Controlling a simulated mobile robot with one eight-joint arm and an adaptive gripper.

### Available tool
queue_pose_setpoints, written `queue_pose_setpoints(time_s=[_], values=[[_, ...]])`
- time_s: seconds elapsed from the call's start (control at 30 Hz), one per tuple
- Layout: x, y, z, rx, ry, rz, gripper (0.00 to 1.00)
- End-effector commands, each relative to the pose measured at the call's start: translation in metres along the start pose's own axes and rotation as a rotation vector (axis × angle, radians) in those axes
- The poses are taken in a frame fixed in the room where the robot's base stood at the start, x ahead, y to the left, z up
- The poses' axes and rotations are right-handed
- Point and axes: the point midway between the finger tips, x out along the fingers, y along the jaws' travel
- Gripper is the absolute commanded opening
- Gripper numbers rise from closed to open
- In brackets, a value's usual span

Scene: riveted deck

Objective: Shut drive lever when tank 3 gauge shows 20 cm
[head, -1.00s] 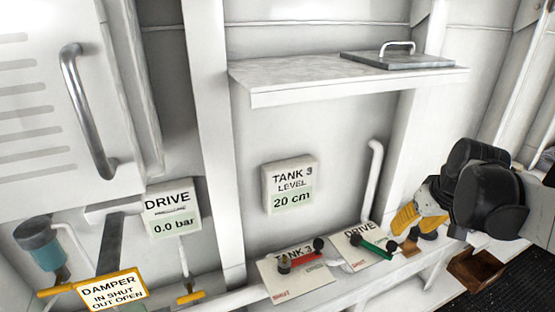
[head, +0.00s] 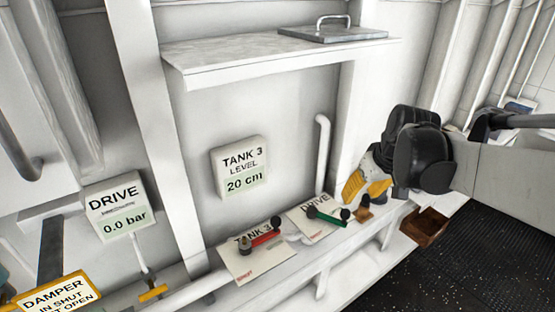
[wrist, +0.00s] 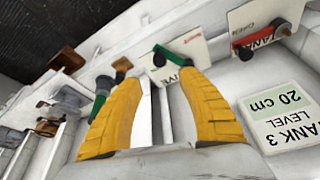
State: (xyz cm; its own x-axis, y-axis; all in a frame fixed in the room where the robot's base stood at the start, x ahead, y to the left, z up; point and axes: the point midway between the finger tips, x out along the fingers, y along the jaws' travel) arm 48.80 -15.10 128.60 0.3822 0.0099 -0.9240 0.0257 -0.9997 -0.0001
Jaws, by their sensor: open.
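The tank 3 level gauge (head: 240,167) on the wall reads 20 cm; it also shows upside down in the wrist view (wrist: 280,117). The drive lever (head: 327,216) has a green handle with black knobs and sits on a plate marked DRIVE; its green handle also shows in the wrist view (wrist: 172,56). The red tank 3 lever (head: 264,240) is to its left. My gripper (head: 364,190) has yellow fingers, is open, and hangs above and right of the drive lever. In the wrist view the fingers (wrist: 157,98) are apart, with no object held between them.
The drive gauge (head: 117,207) reads 0.0 bar at left. A damper sign (head: 56,296) is at lower left. A shelf (head: 240,60) with a handled lid (head: 333,34) juts out above. A vertical white pipe (head: 323,150) rises behind the drive lever. A brown open box (head: 424,227) sits at right.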

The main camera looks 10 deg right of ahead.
Motion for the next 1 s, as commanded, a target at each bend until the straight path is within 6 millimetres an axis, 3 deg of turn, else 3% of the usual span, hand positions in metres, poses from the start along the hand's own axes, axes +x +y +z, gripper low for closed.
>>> queue_pose_setpoints(time_s=[0.03, 0.17, 0.3, 0.43, 0.57, 1.0], values=[[0.0, 0.0, -0.001, 0.001, 0.0, 0.0, 0.37], [0.01, 0.006, -0.021, 0.071, -0.018, 0.025, 0.0], [0.028, 0.015, -0.057, 0.211, -0.043, 0.08, 0.0], [0.039, 0.02, -0.073, 0.284, -0.05, 0.109, 0.0], [0.052, 0.022, -0.073, 0.293, -0.051, 0.113, 0.0], [0.138, 0.03, -0.065, 0.291, -0.05, 0.112, 0.0]])
